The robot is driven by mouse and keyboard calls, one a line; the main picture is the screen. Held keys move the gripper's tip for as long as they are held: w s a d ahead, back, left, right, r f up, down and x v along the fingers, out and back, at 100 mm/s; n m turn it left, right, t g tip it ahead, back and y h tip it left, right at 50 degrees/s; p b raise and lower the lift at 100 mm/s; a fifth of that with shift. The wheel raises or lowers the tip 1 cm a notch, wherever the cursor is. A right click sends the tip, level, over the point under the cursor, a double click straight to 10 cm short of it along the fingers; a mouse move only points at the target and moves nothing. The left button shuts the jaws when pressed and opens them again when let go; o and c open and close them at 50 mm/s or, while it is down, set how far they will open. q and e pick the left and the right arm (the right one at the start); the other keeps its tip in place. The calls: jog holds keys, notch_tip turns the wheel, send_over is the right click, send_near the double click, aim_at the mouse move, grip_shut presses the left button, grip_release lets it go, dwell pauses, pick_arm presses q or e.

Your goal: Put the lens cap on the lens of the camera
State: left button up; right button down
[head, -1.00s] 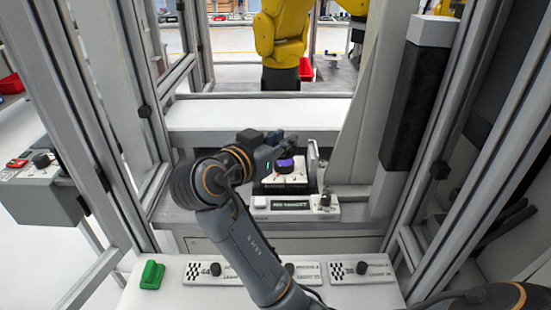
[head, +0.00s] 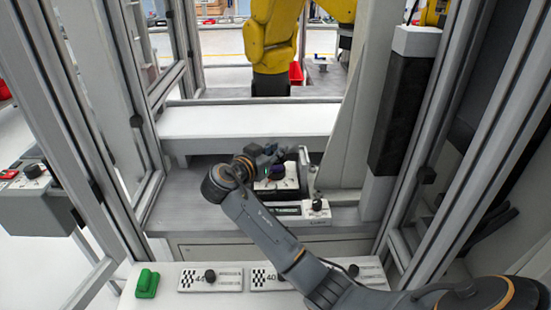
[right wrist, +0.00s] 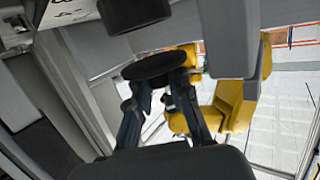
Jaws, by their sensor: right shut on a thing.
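My right gripper (right wrist: 155,95) is shut on a round black disc, the lens cap (right wrist: 155,66), seen nearly edge-on across its fingertips in the right wrist view. A dark cylinder (right wrist: 133,12), which looks like the camera's lens, is cut off by the top edge of that view. It appears apart from the cap there. In the head view my right gripper (head: 277,156) is over the small dark device with a white marked face (head: 276,184), on the grey work surface. The gripper and wrist partly hide the device, and the cap cannot be made out there. My left gripper is not in view.
A control strip with a display and knob (head: 317,206) stands in front of the device. A tall grey panel (head: 350,130) rises close on the right. Metal frame posts stand on both sides. A white ledge (head: 250,121) lies behind, with a yellow arm (head: 270,40) beyond it.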

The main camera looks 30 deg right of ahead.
notch_tip(320, 180, down, 2)
jog(key=shift+f+p, duration=0.2)
jog(key=shift+p, duration=0.15)
jog(key=shift+f, duration=0.2)
jog(key=shift+f, duration=0.1)
jog(key=shift+f, duration=0.15)
jog(key=c, duration=1.5)
grip_release()
